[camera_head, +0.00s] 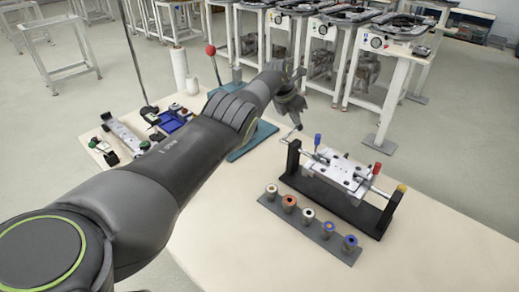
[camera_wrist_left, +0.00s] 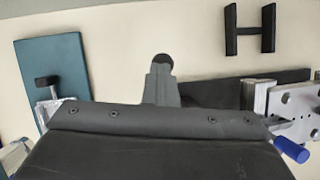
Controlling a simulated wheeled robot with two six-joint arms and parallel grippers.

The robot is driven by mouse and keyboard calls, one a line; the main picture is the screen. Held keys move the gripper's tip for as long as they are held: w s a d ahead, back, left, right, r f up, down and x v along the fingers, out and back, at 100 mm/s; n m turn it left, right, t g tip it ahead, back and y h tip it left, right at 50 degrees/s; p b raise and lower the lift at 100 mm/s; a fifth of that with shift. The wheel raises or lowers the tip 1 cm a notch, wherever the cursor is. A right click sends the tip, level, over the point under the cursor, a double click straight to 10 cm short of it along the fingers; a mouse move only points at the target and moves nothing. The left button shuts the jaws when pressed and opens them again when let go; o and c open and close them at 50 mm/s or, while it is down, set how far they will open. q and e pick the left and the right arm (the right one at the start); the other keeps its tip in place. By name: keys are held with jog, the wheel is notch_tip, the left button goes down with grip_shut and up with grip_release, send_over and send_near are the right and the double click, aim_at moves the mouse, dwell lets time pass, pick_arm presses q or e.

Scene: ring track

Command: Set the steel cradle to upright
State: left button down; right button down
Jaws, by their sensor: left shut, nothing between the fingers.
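The steel cradle (camera_head: 340,170) is a silver plate with holes, carried on a rod between the uprights of a black stand (camera_head: 330,200). Its plate looks roughly flat, with a blue-capped pin (camera_head: 317,140) and a red-capped pin (camera_head: 377,168) sticking up. A thin crank-like rod extends from its left end. Part of the cradle also shows at the right edge of the left wrist view (camera_wrist_left: 300,108). My left gripper (camera_head: 294,118) is shut and empty, above and to the left of the cradle, near the rod's end; I cannot tell whether they touch. My right gripper is out of view.
A dark strip with several coloured rollers (camera_head: 308,217) lies in front of the stand. A teal plate (camera_head: 243,147) lies behind my left arm. A red-knobbed lever (camera_head: 211,50), blue tray (camera_head: 172,121) and metal fixture (camera_head: 122,132) stand left. The right front tabletop is clear.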

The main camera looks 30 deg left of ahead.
pick_arm(q)
jog(key=shift+s+d+f+b, duration=0.1)
jog(key=shift+d+f+b, duration=0.05)
jog(key=shift+f+b, duration=0.2)
jog(key=shift+s+d+f, duration=0.1)
jog(key=shift+f, duration=0.1)
jog(key=shift+r+p, duration=0.8)
jog(key=shift+p, duration=0.35)
jog(key=b+v, duration=0.1)
jog(key=v, duration=1.5)
jog(key=shift+s+a+r, duration=0.15)
jog(key=shift+a+r, duration=0.15)
jog(key=shift+a, duration=0.1)
